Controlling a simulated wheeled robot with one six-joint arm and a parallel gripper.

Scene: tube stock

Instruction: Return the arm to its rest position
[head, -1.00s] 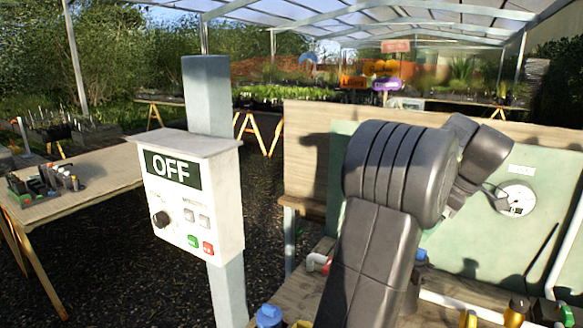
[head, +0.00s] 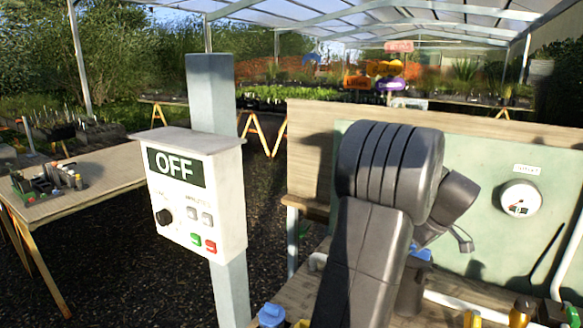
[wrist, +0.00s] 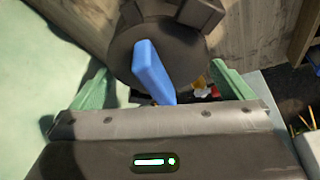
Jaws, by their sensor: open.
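My gripper (wrist: 156,72) is open, with its two green fingers spread wide in the wrist view. A blue bar-shaped part (wrist: 153,70) on a dark round body shows between the fingers in that picture. I cannot tell how far beyond the fingers it is, and no contact is clear. In the head view my dark arm is bent, its large ribbed joint raised at right of centre. Its far end points down to the right in front of the green panel (head: 470,150). The gripper's fingers cannot be made out there.
A control box (head: 195,195) reading OFF hangs on a grey post (head: 212,90) left of the arm. A white gauge (head: 520,198) is on the panel. Blue and yellow-topped items stand along the near bench (head: 300,285). A side table (head: 110,175) stands at left.

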